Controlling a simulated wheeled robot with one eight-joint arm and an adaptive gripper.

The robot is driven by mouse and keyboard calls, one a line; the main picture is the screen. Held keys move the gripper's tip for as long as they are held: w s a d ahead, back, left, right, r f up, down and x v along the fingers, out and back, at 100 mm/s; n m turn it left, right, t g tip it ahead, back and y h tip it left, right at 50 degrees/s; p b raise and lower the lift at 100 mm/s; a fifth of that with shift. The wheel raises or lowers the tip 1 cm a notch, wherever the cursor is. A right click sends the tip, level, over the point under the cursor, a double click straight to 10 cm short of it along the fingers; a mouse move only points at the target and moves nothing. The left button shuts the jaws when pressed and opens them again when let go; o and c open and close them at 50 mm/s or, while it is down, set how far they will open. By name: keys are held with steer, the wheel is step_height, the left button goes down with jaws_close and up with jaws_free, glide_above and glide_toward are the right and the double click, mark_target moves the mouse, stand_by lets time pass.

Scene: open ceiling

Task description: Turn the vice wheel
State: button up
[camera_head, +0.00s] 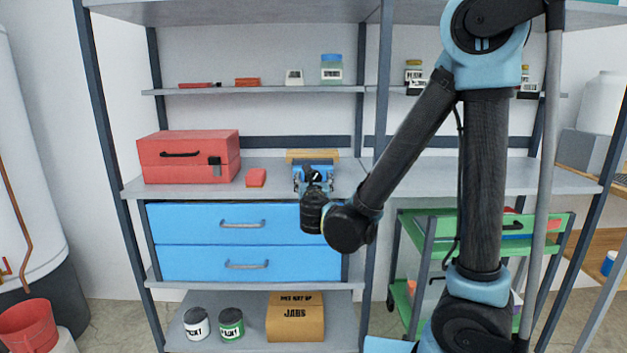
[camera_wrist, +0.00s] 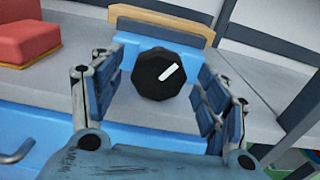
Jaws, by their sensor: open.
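The vice wheel (camera_wrist: 158,75) is a black faceted knob with a white mark pointing to the upper right. It sits on the front of the blue vice (camera_wrist: 125,50), at the front of the shelf. My gripper (camera_wrist: 162,95) is open, with one finger to the left of the wheel and one to the right. In the wrist view there are gaps between both fingers and the wheel. In the head view my gripper (camera_head: 313,180) is in front of the vice, and my wrist hides much of it.
A red toolbox (camera_head: 185,160) and a small red box (camera_head: 256,177) stand to the left on the same shelf (camera_head: 350,175). Blue drawers (camera_head: 245,225) are below. A green cart (camera_head: 420,225) stands to the right.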

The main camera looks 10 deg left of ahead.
steer(key=shift+x, duration=1.35)
steer(key=c, duration=1.1)
